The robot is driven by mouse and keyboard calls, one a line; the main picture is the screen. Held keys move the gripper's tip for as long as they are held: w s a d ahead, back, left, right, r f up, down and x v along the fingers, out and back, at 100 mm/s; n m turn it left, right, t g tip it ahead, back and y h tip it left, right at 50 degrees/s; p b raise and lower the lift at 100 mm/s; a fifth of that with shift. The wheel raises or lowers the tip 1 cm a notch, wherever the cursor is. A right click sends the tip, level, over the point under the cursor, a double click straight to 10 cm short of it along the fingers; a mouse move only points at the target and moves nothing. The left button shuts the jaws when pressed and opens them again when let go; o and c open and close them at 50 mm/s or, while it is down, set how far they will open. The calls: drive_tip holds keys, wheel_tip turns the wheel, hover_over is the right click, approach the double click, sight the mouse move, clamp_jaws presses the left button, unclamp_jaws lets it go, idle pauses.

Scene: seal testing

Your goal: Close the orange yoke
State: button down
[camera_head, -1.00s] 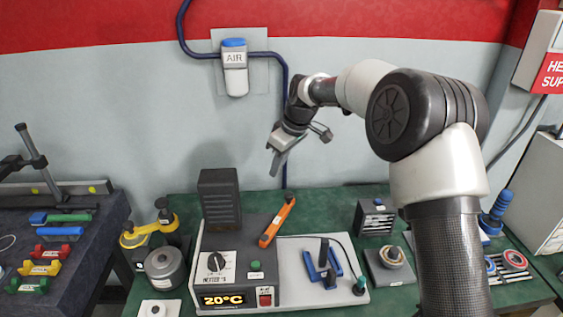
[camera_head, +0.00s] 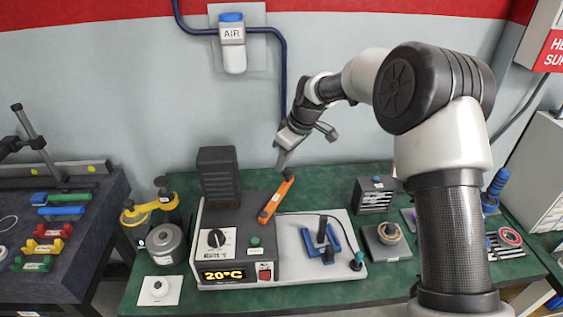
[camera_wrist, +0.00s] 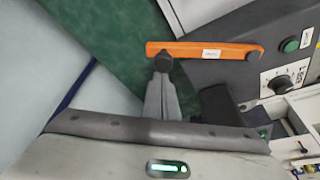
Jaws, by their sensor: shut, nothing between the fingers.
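The orange yoke (camera_head: 277,201) is a slim orange bar with a white label. In the head view it slants up and to the right over the right side of the grey heater unit (camera_head: 237,240). It also shows in the wrist view (camera_wrist: 205,50), lying across the picture, with a dark round knob under its left end. My gripper (camera_head: 281,168) is just above the yoke's upper end, pointing down. In the wrist view my gripper's fingers (camera_wrist: 163,80) are together and empty, with the tips right at the knob. I cannot tell whether they touch it.
A black finned block (camera_head: 218,176) stands behind the heater. A blue clamp (camera_head: 321,243) and a green-tipped probe (camera_head: 357,261) are on the light plate to the right. The wall is close behind the bench.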

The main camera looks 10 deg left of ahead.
drive_tip(key=shift+d, duration=0.1)
drive_tip(key=shift+s+d+f+m+b, duration=0.1)
drive_tip(key=shift+s+d+m+b, duration=0.05)
drive_tip(key=shift+d+m+b, duration=0.55)
drive_tip(key=s+d+m+t+h+b, duration=0.2)
drive_tip(key=s+d+m+b, duration=0.3)
drive_tip(key=s+d+m, duration=0.4)
drive_tip(key=shift+d+h, duration=0.4)
drive_tip(key=shift+d, duration=0.5)
drive_tip(key=shift+s, duration=0.15)
